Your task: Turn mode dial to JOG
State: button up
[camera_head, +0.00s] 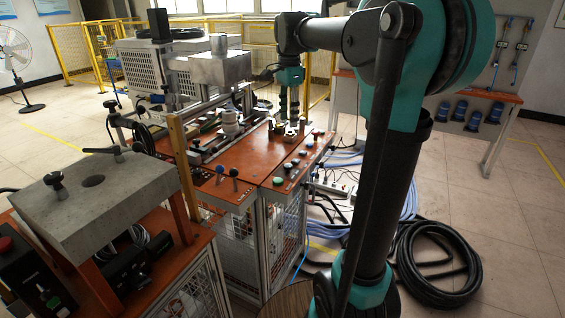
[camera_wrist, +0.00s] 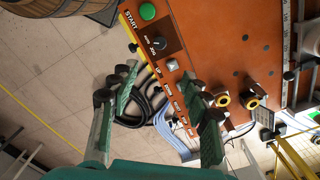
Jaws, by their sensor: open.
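The mode dial (camera_wrist: 162,39) is a small dark knob on a dark square plate in the wrist view. In the head view my gripper (camera_head: 288,118) hangs pointing down over the far part of the orange benchtop (camera_head: 240,165).
Yellow-ringed black knobs (camera_wrist: 222,99) sit by the right finger. Two upright levers (camera_head: 234,172) stand at the bench front. A coil of black hose (camera_head: 437,262) lies on the floor at right.

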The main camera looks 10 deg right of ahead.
aim_at(288, 165)
notch_tip(288, 165, down, 17)
jog(key=shift+f, duration=0.1)
dwell(0.4)
jog(key=shift+c, duration=0.5)
grip_shut()
